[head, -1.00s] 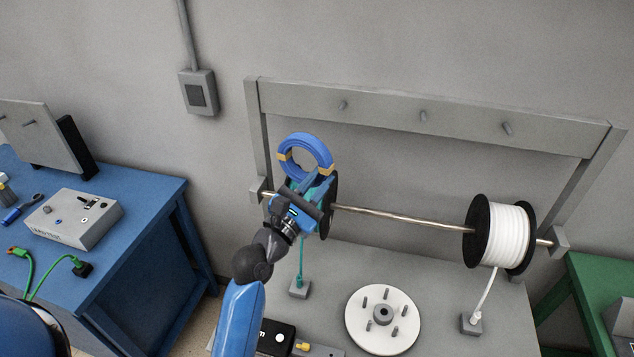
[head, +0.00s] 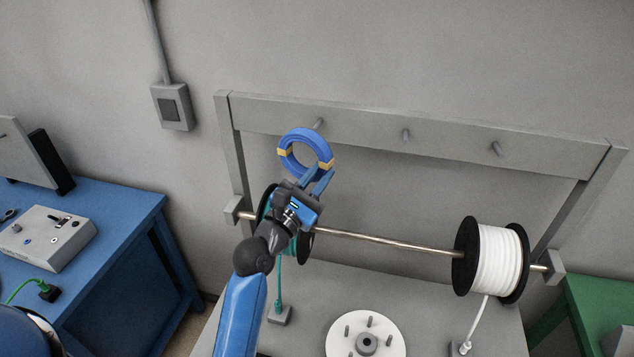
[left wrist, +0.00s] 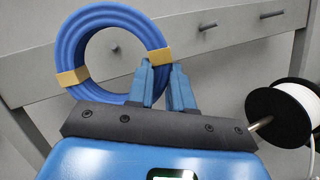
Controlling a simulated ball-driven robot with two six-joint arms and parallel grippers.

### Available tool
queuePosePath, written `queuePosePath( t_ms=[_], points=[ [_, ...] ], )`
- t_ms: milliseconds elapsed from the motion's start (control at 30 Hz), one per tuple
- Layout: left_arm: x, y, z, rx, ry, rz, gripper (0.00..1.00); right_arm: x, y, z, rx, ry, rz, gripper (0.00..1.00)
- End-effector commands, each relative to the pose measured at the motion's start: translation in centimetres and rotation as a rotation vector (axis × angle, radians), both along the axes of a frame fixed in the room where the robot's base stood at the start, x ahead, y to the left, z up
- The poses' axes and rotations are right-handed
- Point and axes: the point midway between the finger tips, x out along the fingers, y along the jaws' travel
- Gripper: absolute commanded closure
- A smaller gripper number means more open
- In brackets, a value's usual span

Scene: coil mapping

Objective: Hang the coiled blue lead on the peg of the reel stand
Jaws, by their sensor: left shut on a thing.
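The coiled blue lead (head: 297,137) is a ring with two tan bands. My left gripper (head: 320,178) is shut on its lower right side and holds it up in front of the stand's top rail. The coil also shows in the left wrist view (left wrist: 70,48), left of the fingers (left wrist: 163,85). The reel stand (head: 262,112) is a grey frame whose rail carries a left peg (head: 319,123), a middle peg (head: 406,134) and a right peg (head: 497,149). In the head view the coil's top edge lies just below and left of the left peg. My right gripper is out of view.
A rod (head: 390,240) below the rail carries a white reel (head: 497,258) at right and a teal reel (head: 303,246) behind my left arm. A blue bench (head: 130,203) stands at left, a green one (head: 590,290) at right.

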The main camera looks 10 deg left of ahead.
Motion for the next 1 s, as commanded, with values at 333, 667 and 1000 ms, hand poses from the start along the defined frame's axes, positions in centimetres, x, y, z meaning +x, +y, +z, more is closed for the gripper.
queuePosePath(
  t_ms=[333, 667, 1000],
  points=[
    [2.3, 0.0, 0.0, -0.001, -0.004, 0.001, 1.0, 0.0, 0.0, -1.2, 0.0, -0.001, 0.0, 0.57],
    [4.3, 0.0, 0.0, 0.001, -0.004, 0.0, 1.0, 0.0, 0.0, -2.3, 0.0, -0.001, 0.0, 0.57],
    [6.5, 0.0, -0.3, 0.0, -0.004, 0.001, 1.0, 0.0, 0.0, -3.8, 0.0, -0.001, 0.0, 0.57]
  ],
)
